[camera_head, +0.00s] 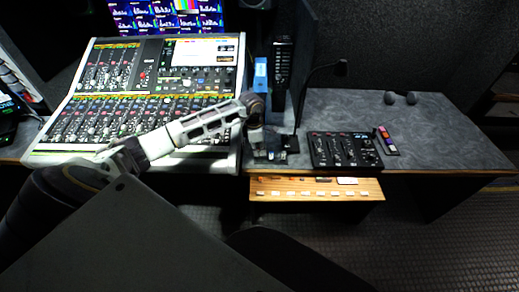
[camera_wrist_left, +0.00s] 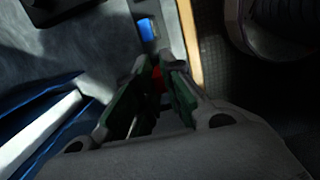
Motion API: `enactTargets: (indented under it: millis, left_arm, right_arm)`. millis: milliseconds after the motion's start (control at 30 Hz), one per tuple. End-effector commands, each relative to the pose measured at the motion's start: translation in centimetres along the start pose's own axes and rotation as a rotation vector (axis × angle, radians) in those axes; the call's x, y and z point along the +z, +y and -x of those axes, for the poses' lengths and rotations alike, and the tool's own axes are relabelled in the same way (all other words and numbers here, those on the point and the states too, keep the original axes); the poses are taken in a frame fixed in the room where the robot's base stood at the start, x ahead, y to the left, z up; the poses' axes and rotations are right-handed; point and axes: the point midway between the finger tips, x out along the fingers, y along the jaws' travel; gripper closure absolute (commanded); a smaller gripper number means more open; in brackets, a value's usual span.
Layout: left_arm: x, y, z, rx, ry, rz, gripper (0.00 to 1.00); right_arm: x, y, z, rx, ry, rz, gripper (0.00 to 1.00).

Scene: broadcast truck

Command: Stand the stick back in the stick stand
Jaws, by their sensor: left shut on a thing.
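My left gripper (camera_head: 268,150) points down over the front of the desk, just right of the big mixing console. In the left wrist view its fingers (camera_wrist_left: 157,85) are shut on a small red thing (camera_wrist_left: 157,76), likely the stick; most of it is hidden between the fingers. A small dark holder with red and purple pieces (camera_head: 386,140), likely the stick stand, is on the desk right of the small black mixer, well to the right of my gripper. My right gripper is not in view.
The small black mixer (camera_head: 345,149) lies between my gripper and the holder. A gooseneck microphone (camera_head: 341,68) rises behind. A wooden drawer (camera_head: 315,190) sticks out below the desk edge. A blue piece (camera_wrist_left: 148,29) lies beyond my fingertips.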

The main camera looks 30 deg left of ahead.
Motion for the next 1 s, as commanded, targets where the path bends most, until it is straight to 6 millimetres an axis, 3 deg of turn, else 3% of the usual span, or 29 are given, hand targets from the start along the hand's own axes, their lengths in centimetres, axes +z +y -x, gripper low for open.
enactTargets:
  millis: [1000]
  left_arm:
    - [-0.2, 0.0, -1.6, 0.000, 0.000, 0.000, 1.00]
  right_arm:
    - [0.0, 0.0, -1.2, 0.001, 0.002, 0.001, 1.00]
